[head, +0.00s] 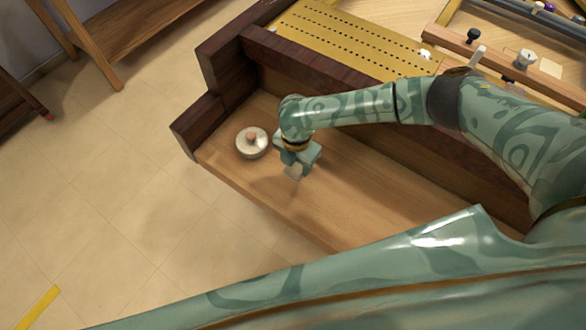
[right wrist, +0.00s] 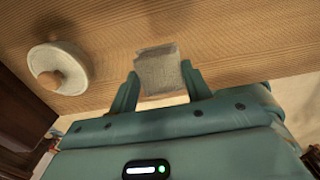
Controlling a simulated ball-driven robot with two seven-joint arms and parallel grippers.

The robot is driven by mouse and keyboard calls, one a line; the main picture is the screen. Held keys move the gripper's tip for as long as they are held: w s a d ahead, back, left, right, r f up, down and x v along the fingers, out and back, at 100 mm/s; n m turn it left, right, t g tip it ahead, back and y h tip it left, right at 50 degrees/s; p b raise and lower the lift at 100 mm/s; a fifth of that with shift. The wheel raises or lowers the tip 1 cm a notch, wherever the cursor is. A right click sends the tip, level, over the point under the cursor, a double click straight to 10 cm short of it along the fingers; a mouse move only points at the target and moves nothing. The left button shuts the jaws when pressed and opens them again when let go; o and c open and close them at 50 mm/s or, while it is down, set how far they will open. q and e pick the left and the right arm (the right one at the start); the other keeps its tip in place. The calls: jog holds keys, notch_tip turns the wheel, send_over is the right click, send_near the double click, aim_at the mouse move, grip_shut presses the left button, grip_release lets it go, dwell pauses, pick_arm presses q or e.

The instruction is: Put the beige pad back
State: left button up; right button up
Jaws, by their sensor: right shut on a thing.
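My right gripper (head: 295,168) is low over the wooden key-bed tray (head: 350,205). In the right wrist view its two fingers (right wrist: 162,88) are shut on the beige pad (right wrist: 160,68), a small greyish-beige square block. In the head view the pad (head: 293,173) shows only as a small pale patch below the gripper. I cannot tell whether it touches the tray floor. My left gripper is not in view.
A round whitish disc with a wooden knob (head: 251,145) sits on the tray to the left of my gripper, and also shows in the right wrist view (right wrist: 62,66). A dark wooden side wall (head: 222,80) bounds the tray. The tray floor right of the gripper is bare.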

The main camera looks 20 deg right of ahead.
aim_at(294, 167)
jog(key=shift+w+f, duration=0.5)
jog(key=shift+f, duration=0.15)
notch_tip(294, 167, down, 3)
jog(key=shift+w+a+f+b, duration=0.1)
jog(key=shift+w+f+b, duration=0.1)
jog(key=shift+b, duration=0.8)
jog(key=shift+r, duration=0.1)
jog(key=o, duration=0.9)
jog(key=shift+f, duration=0.2)
jog(key=shift+o, duration=0.2)
jog(key=shift+r, duration=0.1)
